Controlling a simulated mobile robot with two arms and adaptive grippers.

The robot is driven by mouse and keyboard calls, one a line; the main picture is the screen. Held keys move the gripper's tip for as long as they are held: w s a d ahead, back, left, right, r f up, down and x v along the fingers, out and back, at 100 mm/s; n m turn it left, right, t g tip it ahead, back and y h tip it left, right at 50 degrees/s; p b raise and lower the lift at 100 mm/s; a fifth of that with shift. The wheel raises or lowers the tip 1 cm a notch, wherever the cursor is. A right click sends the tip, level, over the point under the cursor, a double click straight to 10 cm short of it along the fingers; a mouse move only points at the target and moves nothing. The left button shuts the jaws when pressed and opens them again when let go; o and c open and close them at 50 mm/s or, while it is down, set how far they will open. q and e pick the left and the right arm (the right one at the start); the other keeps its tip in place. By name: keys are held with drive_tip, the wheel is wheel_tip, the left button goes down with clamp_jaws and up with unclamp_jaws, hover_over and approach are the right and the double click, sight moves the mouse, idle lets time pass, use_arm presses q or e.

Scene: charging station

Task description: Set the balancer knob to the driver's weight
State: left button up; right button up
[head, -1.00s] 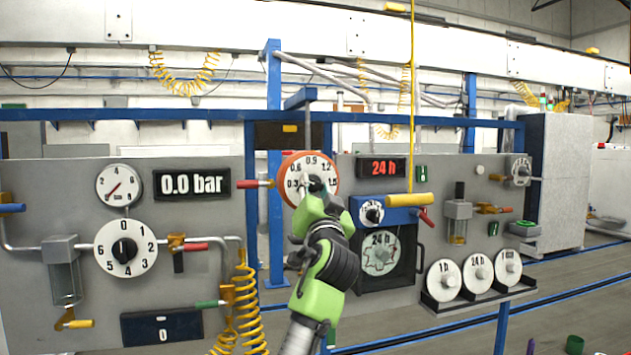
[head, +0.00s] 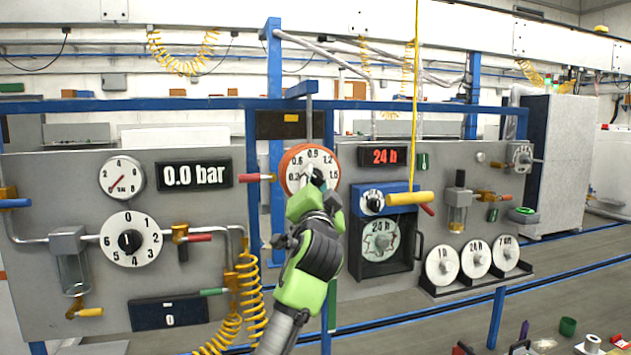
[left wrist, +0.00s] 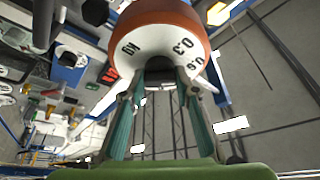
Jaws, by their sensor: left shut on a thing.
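The balancer knob is a round dial (head: 313,161) with an orange rim and a white face, behind the top of my left arm in the head view. Its scale shows 0.6, 0.9, 1.2 and 1.5. In the left wrist view the dial (left wrist: 141,27) fills the top, with KG and 0.3 readable. My left gripper (head: 311,183) is at the lower part of the dial. Its green fingers (left wrist: 160,88) are shut on the dark grip at the dial's centre. The pointer's setting is hard to read behind the gripper. My right gripper is not in view.
A yellow cylindrical tool (head: 408,198) hangs on a yellow cord right of the dial, by a blue box (head: 373,202). A numbered white knob (head: 131,243) and gauge (head: 121,178) are at left. Three labelled discs (head: 476,258) stand on a shelf at right.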

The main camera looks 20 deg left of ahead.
use_arm(q)
drive_tip(key=o, duration=1.1)
drive_tip(key=v, duration=1.2)
drive_tip(key=shift+r, duration=0.1)
